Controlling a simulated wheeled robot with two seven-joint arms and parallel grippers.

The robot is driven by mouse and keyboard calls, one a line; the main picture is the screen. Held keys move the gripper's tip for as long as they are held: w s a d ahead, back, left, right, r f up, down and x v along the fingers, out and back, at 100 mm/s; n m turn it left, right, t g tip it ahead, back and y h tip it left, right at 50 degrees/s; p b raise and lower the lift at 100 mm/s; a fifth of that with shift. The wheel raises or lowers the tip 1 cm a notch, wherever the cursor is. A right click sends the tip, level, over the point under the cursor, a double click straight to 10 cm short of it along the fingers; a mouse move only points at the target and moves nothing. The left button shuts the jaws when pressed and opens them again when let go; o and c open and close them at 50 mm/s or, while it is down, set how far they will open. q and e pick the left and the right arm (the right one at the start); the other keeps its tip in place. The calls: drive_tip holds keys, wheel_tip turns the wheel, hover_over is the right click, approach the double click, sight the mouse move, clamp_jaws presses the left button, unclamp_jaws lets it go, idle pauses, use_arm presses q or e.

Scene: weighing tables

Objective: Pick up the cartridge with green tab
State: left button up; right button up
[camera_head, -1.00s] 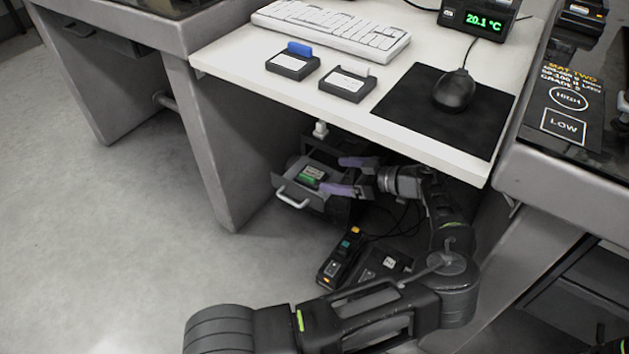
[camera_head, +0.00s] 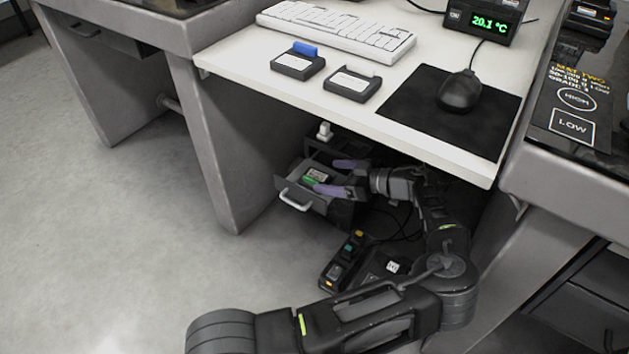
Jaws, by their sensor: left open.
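The cartridge with green tab (camera_head: 318,174) lies in an open grey drawer (camera_head: 291,187) under the white desk. Its green tab shows at its near left side, and its right part is close to the fingers. My left gripper (camera_head: 337,178) has purple fingers and is open, one fingertip beyond the cartridge and one on the near side. Its tips reach over the drawer from the right. Whether the fingers touch the cartridge cannot be told. My right gripper is out of view.
On the desk (camera_head: 235,72) stand a blue-tabbed cartridge (camera_head: 298,65), a white-tabbed cartridge (camera_head: 352,85), a keyboard (camera_head: 337,30) and a mouse (camera_head: 460,91) on a black mat. The desk edge overhangs my arm. A power strip (camera_head: 343,262) lies below the drawer.

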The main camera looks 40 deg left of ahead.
sight(308, 175)
use_arm(q)
drive_tip(key=b+x, duration=0.1)
drive_tip(key=x, duration=0.1)
drive_tip(key=b+x, duration=0.1)
drive_tip(key=x, duration=0.1)
drive_tip(key=shift+s+d+f, duration=0.15)
drive_tip(key=shift+f, duration=0.2)
drive_tip(key=shift+a, duration=0.35)
drive_tip(key=shift+c, duration=0.6)
drive_tip(key=c, duration=1.4)
drive_tip(key=shift+r+p, duration=2.25)
drive_tip(key=shift+r, duration=2.8)
